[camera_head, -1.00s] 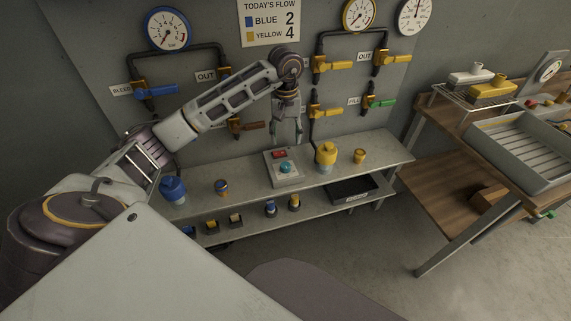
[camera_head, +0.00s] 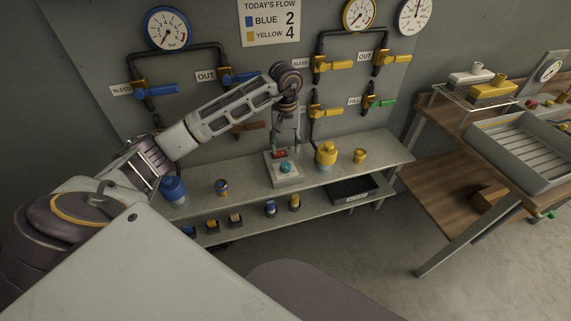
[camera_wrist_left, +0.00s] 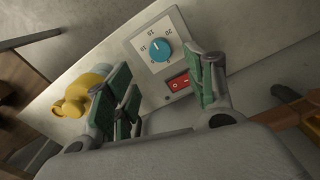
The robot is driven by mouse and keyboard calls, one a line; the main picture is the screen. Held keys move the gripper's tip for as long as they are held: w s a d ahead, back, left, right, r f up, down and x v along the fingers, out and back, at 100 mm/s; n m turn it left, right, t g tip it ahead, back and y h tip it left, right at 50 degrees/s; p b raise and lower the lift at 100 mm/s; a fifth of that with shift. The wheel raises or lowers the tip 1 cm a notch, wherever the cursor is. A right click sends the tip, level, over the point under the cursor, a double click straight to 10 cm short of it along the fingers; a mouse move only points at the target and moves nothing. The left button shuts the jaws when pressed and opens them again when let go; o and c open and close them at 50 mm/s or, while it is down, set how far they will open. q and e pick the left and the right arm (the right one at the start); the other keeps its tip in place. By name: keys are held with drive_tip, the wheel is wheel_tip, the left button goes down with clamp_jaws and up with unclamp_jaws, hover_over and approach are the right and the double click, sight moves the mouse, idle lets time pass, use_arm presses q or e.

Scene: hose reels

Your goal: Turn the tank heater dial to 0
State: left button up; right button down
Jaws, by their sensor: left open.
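The tank heater is a pale box (camera_head: 284,176) on the upper shelf, with a teal dial (camera_head: 286,167) and a red switch (camera_head: 279,154). The left wrist view shows the teal dial (camera_wrist_left: 160,50) on a white scale plate with printed numbers, and the red switch (camera_wrist_left: 179,83) beside it. I cannot tell exactly which number the dial points to. My left gripper (camera_head: 285,147) hangs just above the back of the box, near the switch. In the left wrist view its green-padded fingers (camera_wrist_left: 165,85) are apart and empty, with the dial beyond them. My right gripper is not in view.
Pipes with yellow valves (camera_head: 325,112) line the wall behind.

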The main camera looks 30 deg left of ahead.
sight(285, 165)
use_arm(q)
wheel_tip(285, 165, down, 10)
drive_tip(key=shift+r, duration=0.15)
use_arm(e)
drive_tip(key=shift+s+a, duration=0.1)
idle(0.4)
use_arm(q)
drive_tip(key=c, duration=0.9)
drive_tip(key=shift+c, duration=0.5)
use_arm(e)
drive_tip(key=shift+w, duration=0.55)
